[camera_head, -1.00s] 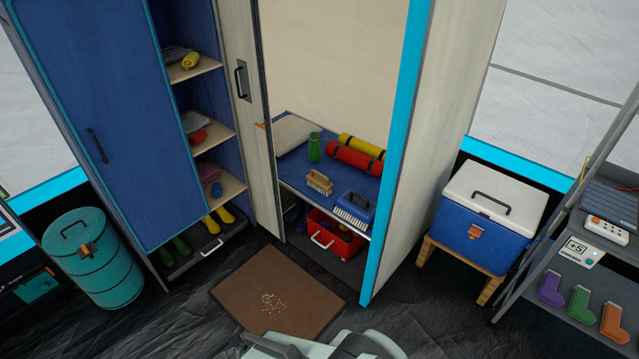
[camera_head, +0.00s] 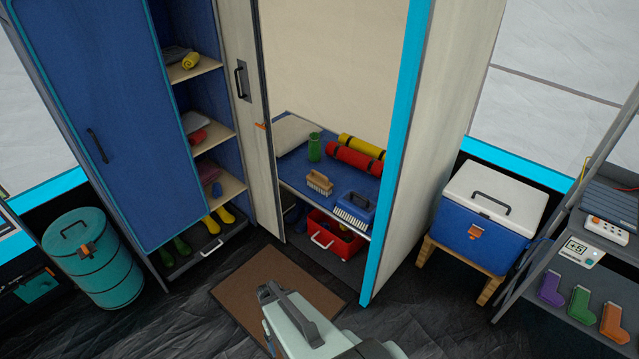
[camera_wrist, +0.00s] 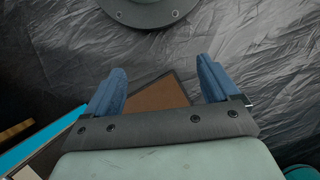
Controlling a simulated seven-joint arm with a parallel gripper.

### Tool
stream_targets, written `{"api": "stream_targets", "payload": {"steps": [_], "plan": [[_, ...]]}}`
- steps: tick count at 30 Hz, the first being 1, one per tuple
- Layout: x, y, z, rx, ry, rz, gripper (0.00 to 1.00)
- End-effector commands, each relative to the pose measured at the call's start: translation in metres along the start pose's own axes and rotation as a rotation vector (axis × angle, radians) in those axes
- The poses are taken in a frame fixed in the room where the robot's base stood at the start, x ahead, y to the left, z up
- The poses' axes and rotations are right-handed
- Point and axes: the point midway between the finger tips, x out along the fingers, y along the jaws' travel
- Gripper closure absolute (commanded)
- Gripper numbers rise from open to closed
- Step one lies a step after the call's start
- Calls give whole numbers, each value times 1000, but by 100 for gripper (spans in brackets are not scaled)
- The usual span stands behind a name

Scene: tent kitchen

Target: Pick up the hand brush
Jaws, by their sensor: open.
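Two brushes with pale bristles sit on the blue shelf (camera_head: 288,168) of the open cabinet in the head view. One brush (camera_head: 319,181) has a tan, wood-like handle. The other, a blue brush (camera_head: 354,207), lies to its right near the shelf's front edge. I cannot tell from looks alone which is the hand brush. My gripper (camera_wrist: 161,78) is open and empty in the wrist view, with its two blue fingers wide apart over the floor. No brush shows in the wrist view. In the head view my arm is low in front of the cabinet, apart from both brushes.
A red crate (camera_head: 345,247) is below the shelf. A cabinet side panel (camera_head: 440,130) bounds the right. A brown mat (camera_head: 232,290) lies in front; a cooler (camera_head: 485,225) stands right.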

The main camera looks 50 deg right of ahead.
Motion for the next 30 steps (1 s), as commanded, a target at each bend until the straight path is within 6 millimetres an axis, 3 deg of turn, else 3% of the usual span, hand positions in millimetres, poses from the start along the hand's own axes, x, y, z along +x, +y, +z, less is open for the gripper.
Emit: {"api": "stream_targets", "payload": {"steps": [1,8,14,20,27,30], "plan": [[-9,12,-24,33,26,-14,12],[-55,77,-110,168,133,-69,12],[-108,159,-190,290,244,-113,12],[-175,260,-268,381,378,-142,12],[-275,384,-364,354,568,-127,12],[-313,411,-406,278,641,-101,12]]}}
